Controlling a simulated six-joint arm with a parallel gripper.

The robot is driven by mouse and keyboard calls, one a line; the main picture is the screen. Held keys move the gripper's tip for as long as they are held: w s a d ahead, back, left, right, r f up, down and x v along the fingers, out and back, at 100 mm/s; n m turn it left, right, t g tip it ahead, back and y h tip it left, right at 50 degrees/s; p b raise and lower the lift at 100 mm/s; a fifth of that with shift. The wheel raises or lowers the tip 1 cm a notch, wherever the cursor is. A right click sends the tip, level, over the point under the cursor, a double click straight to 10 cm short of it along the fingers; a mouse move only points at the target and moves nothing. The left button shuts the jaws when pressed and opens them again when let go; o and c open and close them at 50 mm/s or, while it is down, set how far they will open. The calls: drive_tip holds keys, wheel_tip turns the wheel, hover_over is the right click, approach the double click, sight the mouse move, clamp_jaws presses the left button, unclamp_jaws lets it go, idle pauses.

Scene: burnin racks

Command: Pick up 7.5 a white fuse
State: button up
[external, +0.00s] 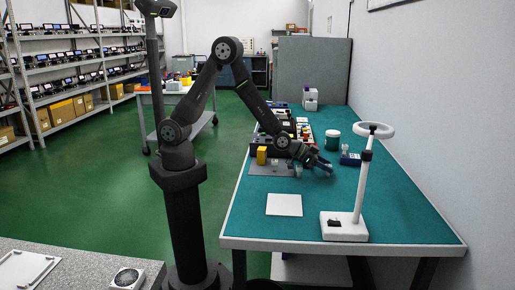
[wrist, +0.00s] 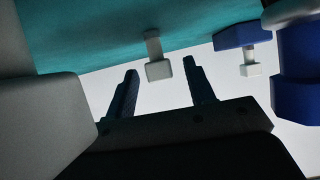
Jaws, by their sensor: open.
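In the wrist view, my gripper (wrist: 160,72) has its two dark fingers spread apart. A small pale grey-white piece with a short stem (wrist: 158,70), possibly a white fuse, shows in the gap between the fingertips. The fingers do not appear to touch it. A similar pale piece (wrist: 250,70) hangs by a blue body (wrist: 240,37) to the right. In the external view, my gripper (external: 319,162) is low over the teal bench, tilted down to the right. No fuse can be made out there.
A white square (external: 284,205) lies at the front. Bench space around it is clear.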

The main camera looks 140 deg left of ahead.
drive_tip(key=shift+x, duration=0.8)
drive_tip(key=c, duration=1.1)
drive_tip(key=shift+o, duration=0.2)
drive_tip(key=shift+r, duration=0.15)
